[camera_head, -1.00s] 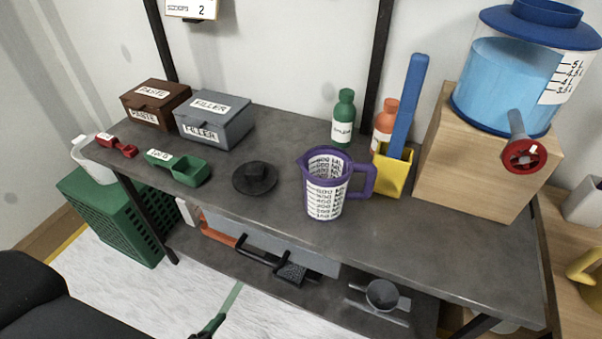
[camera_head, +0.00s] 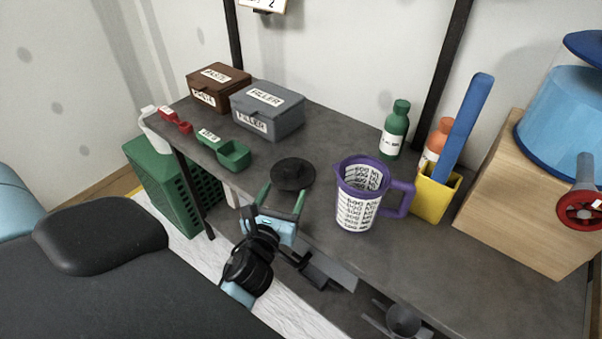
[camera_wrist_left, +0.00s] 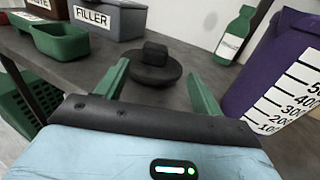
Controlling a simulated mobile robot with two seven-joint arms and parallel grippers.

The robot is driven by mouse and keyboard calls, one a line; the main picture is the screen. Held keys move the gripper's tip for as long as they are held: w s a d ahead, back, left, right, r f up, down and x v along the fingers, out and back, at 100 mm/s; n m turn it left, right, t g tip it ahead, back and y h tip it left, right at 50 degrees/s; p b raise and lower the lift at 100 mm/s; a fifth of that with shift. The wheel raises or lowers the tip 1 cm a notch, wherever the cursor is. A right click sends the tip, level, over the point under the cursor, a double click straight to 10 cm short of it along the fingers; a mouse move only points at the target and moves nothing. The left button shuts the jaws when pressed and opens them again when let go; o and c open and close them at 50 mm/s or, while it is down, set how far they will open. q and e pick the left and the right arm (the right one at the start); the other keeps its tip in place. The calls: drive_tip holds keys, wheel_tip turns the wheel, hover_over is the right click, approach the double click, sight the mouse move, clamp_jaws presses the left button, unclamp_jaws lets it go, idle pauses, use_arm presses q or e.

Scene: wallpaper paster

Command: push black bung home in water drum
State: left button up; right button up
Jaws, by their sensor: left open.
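The black bung (camera_head: 292,173), a round disc with a raised knob, lies on the grey bench top. It also shows in the left wrist view (camera_wrist_left: 153,66). My left gripper (camera_head: 282,198) is open at the front edge of the bench, its green fingers pointing towards the bung. In the left wrist view the bung lies just beyond and between the fingertips (camera_wrist_left: 160,82), with nothing held. The water drum (camera_head: 565,110), clear with blue water, a blue lid and a red-handled tap, stands on a wooden box at the right; its top is partly cut off. My right gripper does not show.
A purple measuring jug (camera_head: 357,212) stands right of the bung. A yellow holder (camera_head: 433,198) with a blue tool, green bottle (camera_head: 395,130) and orange bottle stand behind it. A green scoop (camera_head: 228,152), grey filler box (camera_head: 268,112) and brown paste box (camera_head: 217,88) are left.

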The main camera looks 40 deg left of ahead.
sight(290, 172)
use_arm(q)
drive_tip(key=shift+w+a, duration=0.2)
drive_tip(key=shift+w, duration=0.05)
drive_tip(key=shift+a+p+x, duration=0.1)
drive_tip(key=shift+p+x, duration=0.1)
drive_tip(key=shift+x, duration=1.6)
drive_tip(key=shift+a+p+x, duration=0.15)
drive_tip(key=shift+p+x, duration=0.05)
drive_tip(key=shift+x, duration=1.6)
drive_tip(key=shift+f, duration=0.1)
drive_tip(key=shift+c, duration=0.5)
drive_tip(key=c, duration=1)
